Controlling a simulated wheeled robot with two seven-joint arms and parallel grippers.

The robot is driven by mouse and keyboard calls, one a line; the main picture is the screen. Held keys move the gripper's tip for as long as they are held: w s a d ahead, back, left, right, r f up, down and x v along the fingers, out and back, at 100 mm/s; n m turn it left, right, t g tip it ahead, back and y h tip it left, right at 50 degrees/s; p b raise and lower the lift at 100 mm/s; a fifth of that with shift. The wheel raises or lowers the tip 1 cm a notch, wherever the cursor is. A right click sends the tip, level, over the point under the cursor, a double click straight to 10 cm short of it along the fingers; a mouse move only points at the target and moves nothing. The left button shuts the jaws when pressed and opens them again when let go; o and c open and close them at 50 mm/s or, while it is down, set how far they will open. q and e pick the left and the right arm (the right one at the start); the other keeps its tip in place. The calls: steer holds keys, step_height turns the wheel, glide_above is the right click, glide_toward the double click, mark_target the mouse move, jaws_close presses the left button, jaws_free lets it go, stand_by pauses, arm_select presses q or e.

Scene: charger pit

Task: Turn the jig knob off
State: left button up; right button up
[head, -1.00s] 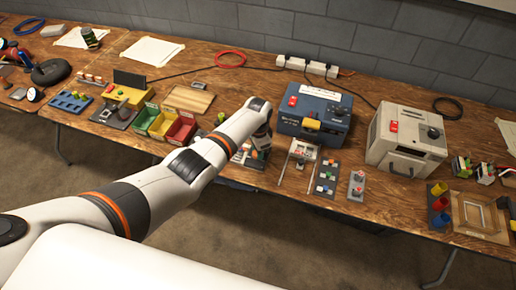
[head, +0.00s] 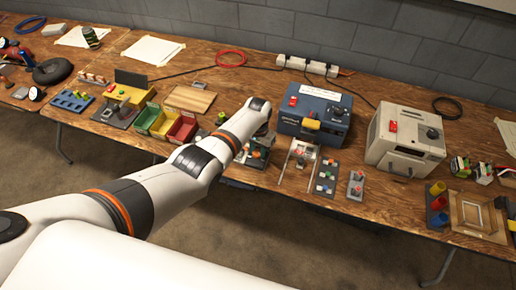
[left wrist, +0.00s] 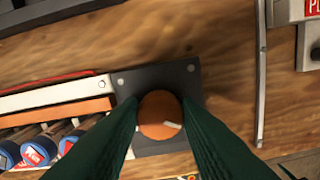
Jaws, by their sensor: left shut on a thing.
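The jig knob (left wrist: 158,112) is a round orange knob with a small white mark at its lower right, on a dark plate (left wrist: 183,75) with screws at its corners. In the left wrist view my left gripper (left wrist: 160,122) has its dark green fingers on either side of the knob, shut on it. In the head view my left gripper (head: 262,140) is low over the jig (head: 254,162), in front of the blue box. The wrist partly hides the jig there. My right gripper is not in view.
A blue box (head: 305,128) stands behind the gripper, and a beige box (head: 405,152) is farther right. Colored bins (head: 165,122) are to the left. A slider panel (head: 300,155) and small switch panels (head: 326,175) are close on the right. Cylinders with blue ends (left wrist: 40,148) lie left of the knob.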

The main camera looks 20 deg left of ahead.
mark_target(258, 151)
arm_select(q)
steer(key=shift+r, duration=0.1)
stand_by(0.3)
steer(key=o, duration=1)
steer(key=shift+c, duration=0.2)
step_height(258, 151, up, 6)
steer(key=shift+f+p, duration=0.15)
steer(key=shift+p, duration=0.85)
step_height(258, 151, up, 6)
